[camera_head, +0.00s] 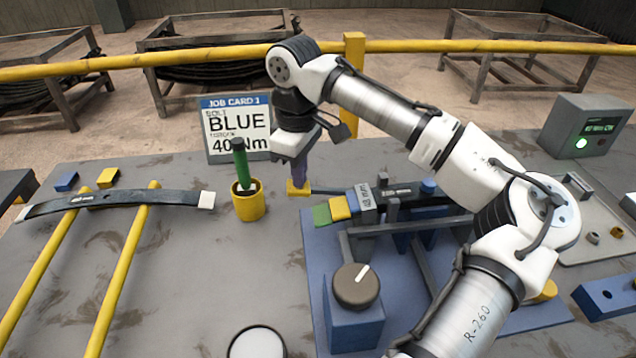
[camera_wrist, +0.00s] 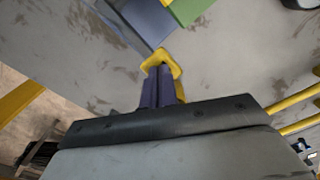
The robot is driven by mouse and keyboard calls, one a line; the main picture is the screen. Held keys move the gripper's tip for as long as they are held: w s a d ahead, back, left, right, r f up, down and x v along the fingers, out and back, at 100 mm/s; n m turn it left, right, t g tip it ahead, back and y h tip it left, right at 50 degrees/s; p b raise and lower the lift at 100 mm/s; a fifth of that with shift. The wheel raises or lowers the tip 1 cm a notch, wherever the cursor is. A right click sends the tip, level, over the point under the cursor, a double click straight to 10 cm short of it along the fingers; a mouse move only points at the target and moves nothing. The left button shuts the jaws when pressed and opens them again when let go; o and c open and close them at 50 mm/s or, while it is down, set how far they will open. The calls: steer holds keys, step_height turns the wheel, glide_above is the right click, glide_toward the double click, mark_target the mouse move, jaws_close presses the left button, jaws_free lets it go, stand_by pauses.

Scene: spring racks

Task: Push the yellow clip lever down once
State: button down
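The yellow clip lever (camera_head: 298,189) shows at the left end of a thin dark bar, beside the spring fixture. My gripper (camera_head: 300,178) points down right above it, and its fingertips overlap the yellow piece in this view. In the wrist view my gripper's two dark purple fingers (camera_wrist: 163,72) lie side by side with almost no gap. The yellow lever (camera_wrist: 158,55) shows around and just beyond their tips. Whether the tips touch or press it I cannot tell. Part of the lever is hidden by the fingers.
The blue fixture base (camera_head: 318,255) carries grey bars, a knob (camera_head: 356,286), and green (camera_head: 321,214) and yellow (camera_head: 340,208) blocks. A yellow cup (camera_head: 248,206) with a green-handled tool stands close left of my gripper. The job card (camera_head: 236,128) stands behind. A leaf spring (camera_head: 60,201) lies on yellow rails.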

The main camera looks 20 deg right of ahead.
steer(key=shift+f+b, duration=0.5)
steer(key=shift+f, duration=0.9)
step_height(320, 180, up, 10)
steer(key=p, duration=0.9)
steer(key=shift+r+p, duration=0.15)
steer(key=shift+p, duration=0.25)
steer(key=shift+s, duration=0.1)
